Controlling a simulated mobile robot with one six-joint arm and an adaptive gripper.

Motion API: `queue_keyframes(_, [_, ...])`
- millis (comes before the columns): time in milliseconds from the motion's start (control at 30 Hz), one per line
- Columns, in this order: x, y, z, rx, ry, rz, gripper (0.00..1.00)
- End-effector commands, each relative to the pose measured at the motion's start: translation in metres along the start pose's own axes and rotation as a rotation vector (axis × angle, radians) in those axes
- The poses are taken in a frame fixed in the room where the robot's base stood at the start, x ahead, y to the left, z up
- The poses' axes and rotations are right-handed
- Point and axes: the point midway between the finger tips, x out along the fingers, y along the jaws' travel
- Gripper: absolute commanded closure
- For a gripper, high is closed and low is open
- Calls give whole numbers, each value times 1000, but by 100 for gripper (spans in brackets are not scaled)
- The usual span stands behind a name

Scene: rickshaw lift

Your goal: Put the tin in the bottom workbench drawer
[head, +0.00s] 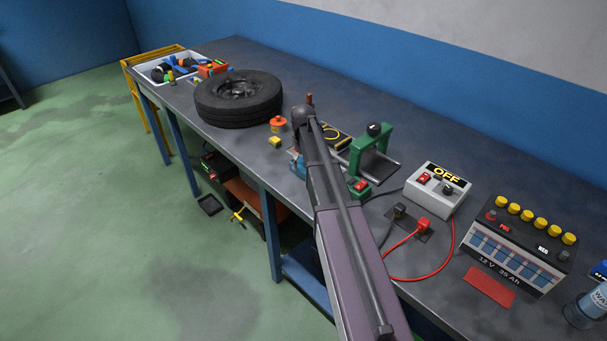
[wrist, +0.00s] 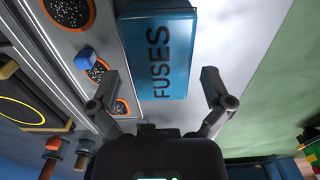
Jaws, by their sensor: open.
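The tin is a blue box lettered FUSES (wrist: 160,55) in the wrist view. It lies on the bench just beyond and between my fingertips, with clear gaps on both sides. My gripper (wrist: 158,82) is open and empty around its near end. In the head view a small patch of blue beside my arm (head: 297,165) looks like the tin, and my arm hides the rest. I cannot make out the bottom drawer in either view.
Green floor (head: 100,220) is open in front.

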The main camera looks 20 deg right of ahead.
Motion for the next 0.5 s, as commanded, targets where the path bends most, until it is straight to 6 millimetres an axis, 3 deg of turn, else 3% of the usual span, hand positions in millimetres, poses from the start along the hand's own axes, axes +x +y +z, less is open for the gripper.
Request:
queue_keyframes(200, [14, 0, 0, 0, 0, 0, 0])
queue_keyframes(500, [15, 0, 0, 0, 0, 0, 0])
